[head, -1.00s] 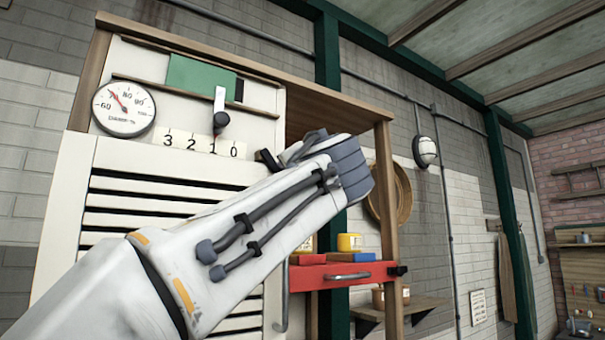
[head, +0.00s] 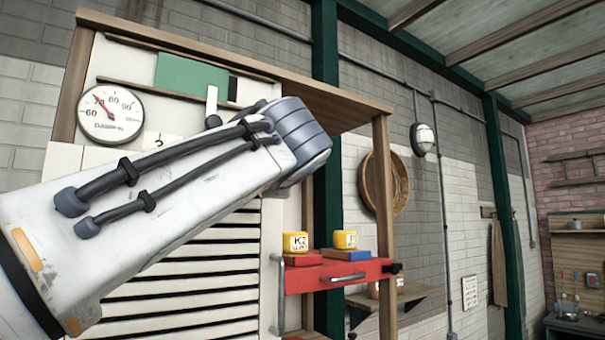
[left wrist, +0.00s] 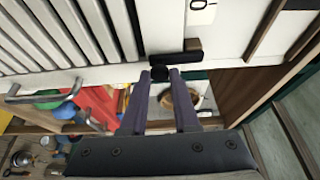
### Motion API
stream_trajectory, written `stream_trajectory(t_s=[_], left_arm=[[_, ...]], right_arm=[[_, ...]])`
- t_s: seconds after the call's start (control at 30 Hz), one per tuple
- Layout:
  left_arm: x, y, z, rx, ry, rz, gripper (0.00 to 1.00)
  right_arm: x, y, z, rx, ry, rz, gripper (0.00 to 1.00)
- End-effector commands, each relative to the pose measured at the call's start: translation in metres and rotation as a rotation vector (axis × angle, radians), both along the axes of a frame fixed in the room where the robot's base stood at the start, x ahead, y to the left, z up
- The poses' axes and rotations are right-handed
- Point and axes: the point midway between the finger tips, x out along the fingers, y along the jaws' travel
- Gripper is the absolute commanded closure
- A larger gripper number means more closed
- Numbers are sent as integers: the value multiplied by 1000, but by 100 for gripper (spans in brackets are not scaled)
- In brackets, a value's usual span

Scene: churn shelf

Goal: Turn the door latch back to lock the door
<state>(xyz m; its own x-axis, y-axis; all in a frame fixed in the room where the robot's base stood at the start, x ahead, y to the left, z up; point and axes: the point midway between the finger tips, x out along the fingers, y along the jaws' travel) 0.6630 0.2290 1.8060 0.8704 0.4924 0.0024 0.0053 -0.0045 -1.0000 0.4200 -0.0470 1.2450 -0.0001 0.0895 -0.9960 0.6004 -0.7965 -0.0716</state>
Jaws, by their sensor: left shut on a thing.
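The white slatted door (head: 180,300) fills the lower left of the head view, partly behind my left arm. The door latch is a dark bar (left wrist: 178,59) with a small dark knob in the left wrist view, lying across the white panel beside the slats. My left gripper (left wrist: 160,75) is shut on the latch's knob end, with its two fingers close together. In the head view the latch and left fingertips are hidden behind my arm. My right gripper is in neither current view.
A gauge (head: 110,111) and a lever (head: 212,103) sit above the door. A red drawer front (head: 312,278) with yellow boxes (head: 295,242) above it is to the right, next to a wooden post (head: 383,210). A grey handle (head: 281,292) stands upright beside the slats.

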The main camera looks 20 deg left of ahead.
Motion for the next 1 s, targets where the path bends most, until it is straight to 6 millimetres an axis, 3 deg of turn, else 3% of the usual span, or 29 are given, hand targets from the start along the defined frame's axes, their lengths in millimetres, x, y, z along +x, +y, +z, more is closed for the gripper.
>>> stream_trajectory(t_s=[0.53, 0.57, 0.6, 0.63, 1.0], left_arm=[[0, 0, -1, 14, 20, 0, 100], [0, 0, -1, 14, 20, 0, 60], [0, 0, -1, 14, 20, 0, 44], [0, 0, -1, 14, 20, 0, 41], [-3, -1, -1, 13, 17, -1, 41]], right_arm=[[0, 0, 2, 0, 0, 0, 0], [0, 0, 2, 0, 0, 0, 0], [0, 0, 2, 0, 0, 0, 0], [0, 0, 2, 0, 0, 0, 0], [0, 0, 0, 0, 0, 0, 0]])
